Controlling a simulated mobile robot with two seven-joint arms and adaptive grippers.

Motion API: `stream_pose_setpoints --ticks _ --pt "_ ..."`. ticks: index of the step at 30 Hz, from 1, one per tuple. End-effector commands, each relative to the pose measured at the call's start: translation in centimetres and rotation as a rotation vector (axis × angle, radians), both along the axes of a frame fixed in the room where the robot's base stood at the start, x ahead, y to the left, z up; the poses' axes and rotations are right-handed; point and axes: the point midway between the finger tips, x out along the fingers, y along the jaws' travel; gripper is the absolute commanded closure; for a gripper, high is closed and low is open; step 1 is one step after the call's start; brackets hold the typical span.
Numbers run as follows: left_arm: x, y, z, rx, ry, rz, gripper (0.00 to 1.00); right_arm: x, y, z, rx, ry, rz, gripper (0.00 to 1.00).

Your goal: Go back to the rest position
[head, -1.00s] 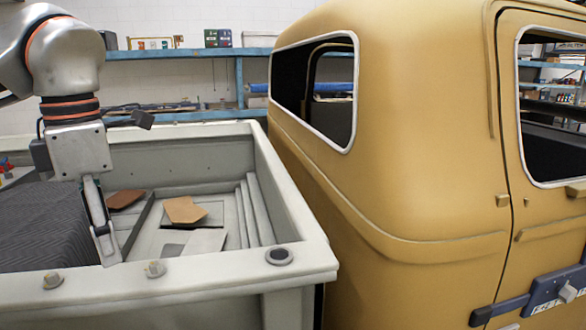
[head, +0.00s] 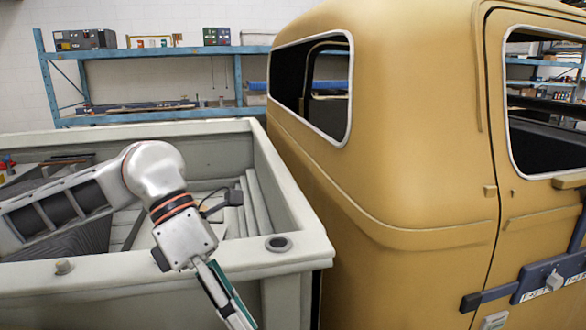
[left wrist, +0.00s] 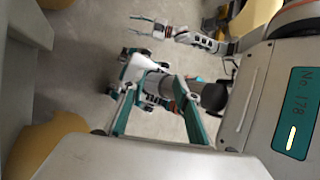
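My left gripper (head: 238,318) hangs outside the front wall of a pale grey pickup bed shell (head: 110,262), pointing down and to the right. In the left wrist view its two teal-sided fingers (left wrist: 158,96) are spread apart with nothing between them. My left arm reaches across the bed and over its front rim, hiding much of the inside. My right gripper (left wrist: 150,27) shows small near the top of the left wrist view, above the concrete floor. Its fingers look parted and empty. The right arm is outside the head view.
A yellow cab shell (head: 400,130) stands close to the right of the bed. Ribbed dark grey material (head: 80,240) lies in the bed. Blue shelves (head: 160,54) line the back wall. Bare floor (left wrist: 85,75) shows below in the left wrist view.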

Motion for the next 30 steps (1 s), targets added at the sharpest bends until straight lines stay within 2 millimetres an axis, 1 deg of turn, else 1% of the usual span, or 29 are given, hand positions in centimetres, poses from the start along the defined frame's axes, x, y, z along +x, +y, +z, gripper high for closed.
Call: stream_pose_setpoints --ticks 1,3,6,9,11,14,15,17,20,23,24,26,27,29,30 --pt "-1.0 -2.0 -0.5 -0.079 0.058 -0.005 0.69 0.0 0.0 0.0 0.000 0.000 0.000 0.60" --pt "-2.0 -4.5 -0.5 -0.191 0.129 0.003 0.69 0.0 0.0 0.0 0.000 0.000 0.000 0.60" --pt "-3.0 -7.5 0.1 -0.350 0.240 0.036 0.69 0.0 0.0 0.0 0.000 0.000 0.000 0.60" --pt "-3.4 -10.0 1.2 -0.506 0.359 0.093 0.69 0.0 0.0 0.0 0.000 0.000 0.000 0.60" --pt "-3.2 -11.1 2.0 -0.597 0.434 0.140 0.69 0.1 0.0 0.0 0.000 0.000 0.000 0.60" --pt "-2.2 -12.4 3.1 -0.742 0.565 0.236 0.69 0.1 0.0 0.0 0.000 -0.001 0.001 0.60" --pt "-1.6 -12.6 3.5 -0.797 0.618 0.281 0.69 0.1 0.0 0.0 0.000 -0.001 0.001 0.60" --pt "-0.5 -12.8 3.9 -0.877 0.702 0.355 0.69 0.1 0.0 0.1 0.000 -0.001 0.001 0.60" --pt "2.0 -12.4 3.9 -0.999 0.842 0.496 0.69 0.1 0.0 0.1 0.000 -0.002 0.001 0.60" --pt "4.9 -11.3 2.8 -1.105 0.986 0.658 0.69 0.1 0.1 0.1 0.000 -0.002 0.001 0.60" --pt "6.2 -10.6 2.0 -1.143 1.041 0.729 0.69 0.1 0.1 0.1 0.000 -0.002 0.001 0.60" --pt "7.9 -9.4 0.4 -1.194 1.128 0.840 0.69 0.1 0.1 0.1 0.000 -0.002 0.001 0.60" --pt "9.1 -8.4 -1.0 -1.224 1.184 0.920 0.69 0.1 0.1 0.1 0.000 -0.002 0.001 0.60" --pt "10.6 -6.9 -3.4 -1.263 1.270 1.043 0.69 0.2 0.1 0.1 0.000 -0.002 0.002 0.60" --pt "11.5 -5.7 -5.3 -1.285 1.324 1.130 0.69 0.2 0.1 0.1 0.000 -0.002 0.002 0.60"
